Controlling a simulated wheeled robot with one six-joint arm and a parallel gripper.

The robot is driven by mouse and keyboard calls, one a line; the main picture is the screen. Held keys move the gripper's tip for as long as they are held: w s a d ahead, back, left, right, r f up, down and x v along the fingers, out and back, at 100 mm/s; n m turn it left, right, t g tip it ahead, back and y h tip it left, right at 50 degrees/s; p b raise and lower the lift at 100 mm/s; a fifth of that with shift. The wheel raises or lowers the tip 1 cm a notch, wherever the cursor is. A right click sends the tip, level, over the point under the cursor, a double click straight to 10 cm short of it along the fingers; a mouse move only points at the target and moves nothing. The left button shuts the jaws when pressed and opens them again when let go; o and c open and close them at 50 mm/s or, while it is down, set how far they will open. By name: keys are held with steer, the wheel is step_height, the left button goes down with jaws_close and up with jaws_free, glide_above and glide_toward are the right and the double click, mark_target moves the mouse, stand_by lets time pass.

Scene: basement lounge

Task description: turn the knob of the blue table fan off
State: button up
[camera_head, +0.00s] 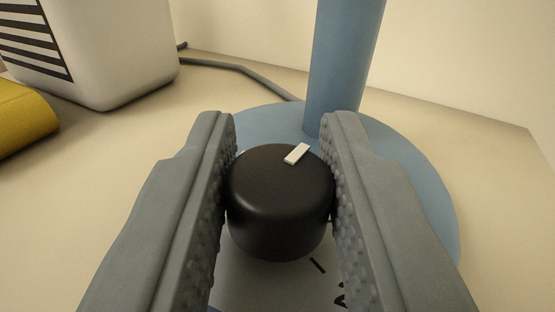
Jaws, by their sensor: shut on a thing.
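The black round knob (277,215) sits on the base of the blue table fan. A white pointer mark (297,154) on its top lies toward the back right edge. My gripper (280,160) is shut on the knob, one ridged grey finger touching each side. The fan's round blue base (427,190) and blue upright post (345,60) are behind and around it. A pale plate with black marks (262,285) shows in front of the knob; its lettering is partly hidden by the right finger. The fan's head is out of view.
A white box-like object with a black striped grille (125,60) stands at the back left. A yellow object (22,118) lies at the left edge. A grey cable (235,68) runs behind the base. The beige surface is clear at right, with a wall behind.

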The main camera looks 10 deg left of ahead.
steer(key=shift+n+g+y, duration=0.4)
steer(key=shift+n+y, duration=0.6)
steer(key=shift+y, duration=0.8)
steer(key=o, duration=1)
steer(key=shift+c, duration=0.2)
